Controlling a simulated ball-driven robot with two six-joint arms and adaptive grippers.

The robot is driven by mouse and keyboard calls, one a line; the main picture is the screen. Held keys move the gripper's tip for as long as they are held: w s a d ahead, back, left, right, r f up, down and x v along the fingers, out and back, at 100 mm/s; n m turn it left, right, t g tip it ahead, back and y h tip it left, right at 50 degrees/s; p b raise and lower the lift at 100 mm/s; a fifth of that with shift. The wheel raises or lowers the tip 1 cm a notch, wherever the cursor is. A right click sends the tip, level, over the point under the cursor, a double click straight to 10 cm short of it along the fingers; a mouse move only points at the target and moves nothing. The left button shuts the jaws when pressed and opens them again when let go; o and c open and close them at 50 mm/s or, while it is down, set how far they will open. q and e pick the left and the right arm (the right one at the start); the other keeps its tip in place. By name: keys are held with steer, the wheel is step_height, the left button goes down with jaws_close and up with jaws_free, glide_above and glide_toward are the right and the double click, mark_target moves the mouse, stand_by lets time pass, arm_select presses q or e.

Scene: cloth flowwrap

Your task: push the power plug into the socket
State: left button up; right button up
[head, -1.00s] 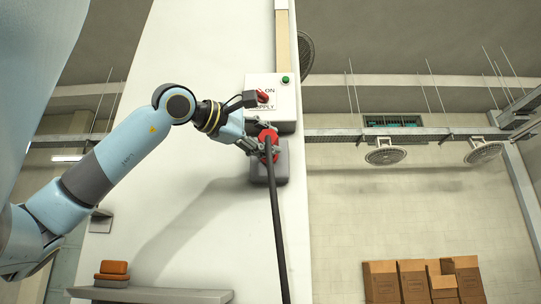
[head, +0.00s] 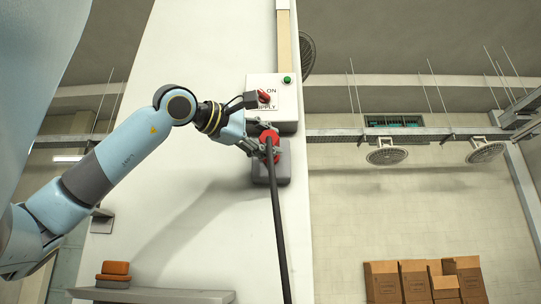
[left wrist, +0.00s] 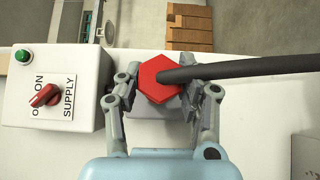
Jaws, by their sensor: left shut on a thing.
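The red power plug (left wrist: 157,80), with a hexagonal back and a thick black cable (head: 278,225), is held between the fingers of my left gripper (head: 264,144). In the left wrist view my left gripper (left wrist: 163,93) has one finger on each side of the plug. The grey socket box (head: 283,168) is mounted on the white wall panel right behind the plug; it also shows in the left wrist view (left wrist: 155,130). The plug covers the socket's opening, so I cannot tell how deep it sits. My right gripper is not in view.
Just above the socket is a white supply box (head: 285,100) with a red rotary switch (left wrist: 44,95) and a green button (left wrist: 23,56). A shelf (head: 150,295) stands low at the left. Cardboard boxes (head: 423,280) are far off at the right.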

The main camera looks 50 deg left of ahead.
arm_select(q)
steer(key=shift+w+a, duration=1)
steer(key=shift+a, duration=0.1)
stand_by(1.2)
steer(key=shift+r+p, duration=0.15)
steer(key=shift+p, duration=0.35)
steer(key=m+g+p, duration=0.1)
steer(key=p, duration=0.4)
steer(key=m+g+y+p, duration=0.1)
steer(key=m+g+p, duration=0.1)
steer(key=p, duration=0.3)
steer(key=m+g+p, duration=0.1)
steer(key=g+p, duration=0.1)
steer(key=p, duration=0.3)
steer(key=shift+r+y, duration=0.3)
steer(key=shift+r, duration=0.05)
steer(key=shift+a+f+m+g, duration=0.2)
steer(key=shift+f+m+g, duration=0.1)
steer(key=shift+g, duration=0.2)
steer(key=shift+d+g+y+p, duration=0.2)
steer(key=shift+g+y+p, duration=0.1)
steer(key=shift+p, duration=0.05)
steer(key=shift+m+p, duration=0.35)
steer(key=shift+m, duration=0.05)
